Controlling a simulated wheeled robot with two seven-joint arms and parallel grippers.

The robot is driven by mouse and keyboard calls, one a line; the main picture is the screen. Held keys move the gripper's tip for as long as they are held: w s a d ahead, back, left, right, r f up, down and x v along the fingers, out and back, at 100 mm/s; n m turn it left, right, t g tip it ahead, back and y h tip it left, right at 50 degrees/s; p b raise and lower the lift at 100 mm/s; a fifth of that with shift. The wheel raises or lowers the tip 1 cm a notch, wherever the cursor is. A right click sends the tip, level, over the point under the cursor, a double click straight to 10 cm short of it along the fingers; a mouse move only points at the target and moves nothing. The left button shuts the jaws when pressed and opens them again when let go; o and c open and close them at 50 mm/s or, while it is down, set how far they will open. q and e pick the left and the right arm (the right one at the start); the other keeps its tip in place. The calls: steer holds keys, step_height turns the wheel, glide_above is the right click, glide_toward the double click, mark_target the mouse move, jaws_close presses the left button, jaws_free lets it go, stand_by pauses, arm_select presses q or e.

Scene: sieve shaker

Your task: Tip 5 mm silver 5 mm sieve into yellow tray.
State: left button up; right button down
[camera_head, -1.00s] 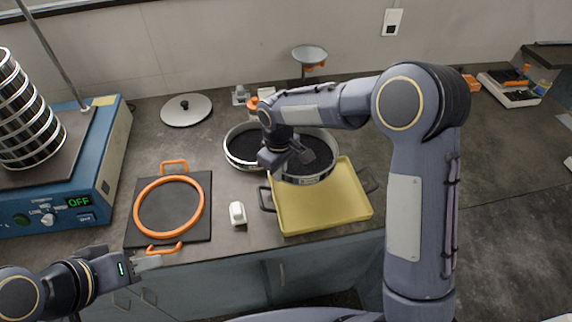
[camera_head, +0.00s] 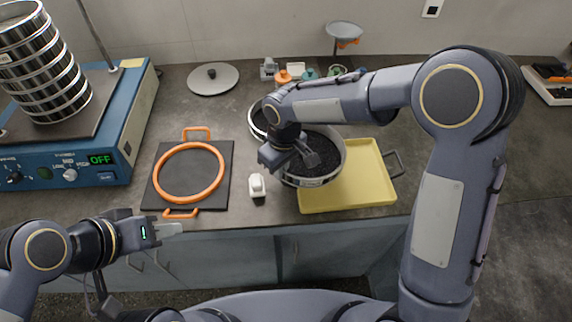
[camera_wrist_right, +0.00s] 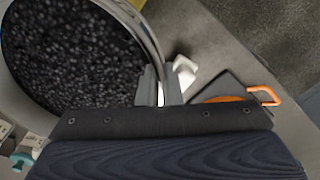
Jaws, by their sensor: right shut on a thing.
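My right gripper (camera_head: 304,154) is shut on the rim of a silver sieve (camera_head: 316,181) full of dark granules. The sieve looks roughly level and overlaps the left part of the yellow tray (camera_head: 372,172) in the head view; its exact height is unclear. In the right wrist view the fingers (camera_wrist_right: 160,88) pinch the rim, and the granules (camera_wrist_right: 70,55) fill the sieve. A strip of the tray shows at the top. My left gripper (camera_head: 170,229) is apart from these, at the counter's front edge; its jaw gap is unclear.
Another round sieve (camera_head: 258,120) with dark contents stands behind, partly hidden by my right arm. A white object (camera_head: 257,186) lies left of the tray. A black plate with an orange ring (camera_head: 189,172), a lid (camera_head: 213,79) and the blue shaker (camera_head: 130,125) are further left.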

steer(key=y+b, duration=0.1)
steer(key=d+y+b, duration=0.1)
steer(key=y, duration=0.1)
steer(key=shift+w+d+r, duration=0.1)
steer(key=shift+r, duration=0.1)
steer(key=shift+d+r+y, duration=0.1)
steer(key=shift+r+y, duration=0.2)
steer(key=shift+r, duration=0.25)
steer(key=shift+d+r+y, duration=0.35)
steer(key=shift+r+y, duration=0.35)
steer(key=shift+r, duration=0.05)
steer(key=d+r+y+b, duration=0.2)
steer(key=shift+r+y+b, duration=0.15)
steer(key=shift+y+b, duration=0.15)
steer(key=s+d+r+t+y+b, duration=0.1)
steer(key=d+r+y+b, duration=0.1)
steer(key=d+y+b, duration=1.1)
steer(key=shift+d+r+y+b, duration=0.35)
steer(key=shift+d+b, duration=0.45)
steer(key=shift+d, duration=1.25)
steer(key=shift+r, duration=0.1)
